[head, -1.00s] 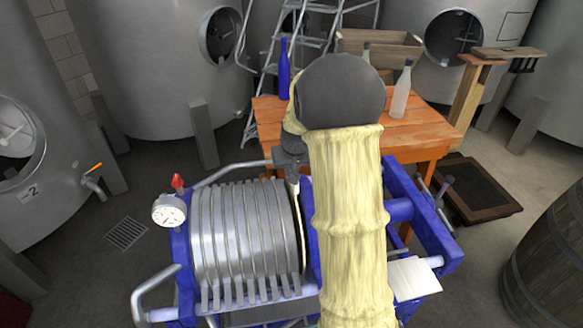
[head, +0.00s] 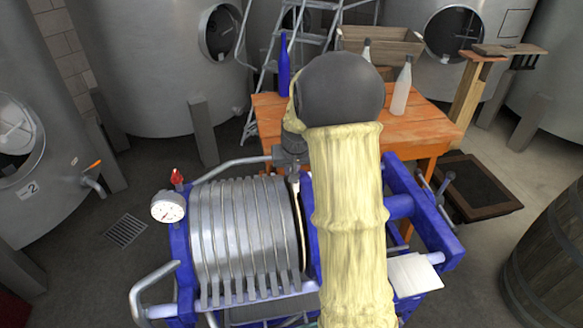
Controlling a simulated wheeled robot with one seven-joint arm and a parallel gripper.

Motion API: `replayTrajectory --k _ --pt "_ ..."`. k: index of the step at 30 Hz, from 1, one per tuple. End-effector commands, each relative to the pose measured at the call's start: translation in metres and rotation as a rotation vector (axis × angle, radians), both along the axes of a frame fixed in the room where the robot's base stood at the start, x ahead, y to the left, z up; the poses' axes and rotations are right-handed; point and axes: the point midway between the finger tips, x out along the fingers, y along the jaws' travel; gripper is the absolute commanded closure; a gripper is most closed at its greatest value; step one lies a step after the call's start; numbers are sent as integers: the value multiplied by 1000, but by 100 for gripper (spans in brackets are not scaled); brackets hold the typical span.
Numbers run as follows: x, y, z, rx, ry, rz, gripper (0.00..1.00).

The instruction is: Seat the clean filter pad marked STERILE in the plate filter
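The plate filter (head: 240,235) stands in front of me, a blue frame with a pack of ribbed metal plates on its left side. My gripper (head: 294,180) points down over the gap at the right end of this pack. A thin pale edge (head: 299,225), which looks like a filter pad seen edge-on, stands upright in the gap just below my fingers. My arm hides the gap's right side. I cannot tell whether my fingers grip the pad or whether it is fully seated. No STERILE mark is readable.
White flat sheets (head: 415,273) lie at the filter's right side. A gauge (head: 168,207) and curved handle (head: 152,290) stick out at its left. Behind is an orange table (head: 425,130) with a blue bottle (head: 284,70), pale bottles and a wooden crate (head: 385,42). A barrel (head: 555,255) stands right.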

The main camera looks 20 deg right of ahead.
Motion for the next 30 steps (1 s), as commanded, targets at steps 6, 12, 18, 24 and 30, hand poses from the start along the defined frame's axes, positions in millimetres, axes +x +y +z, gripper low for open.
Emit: replayTrajectory --k 6,12,18,24,30 --pt "0 0 -3 0 0 0 100" --pt "0 0 -5 0 0 0 100" --pt "0 0 -6 0 0 0 100" --pt "0 -1 -8 0 0 -1 100" --pt "0 -1 -10 0 0 -2 100"
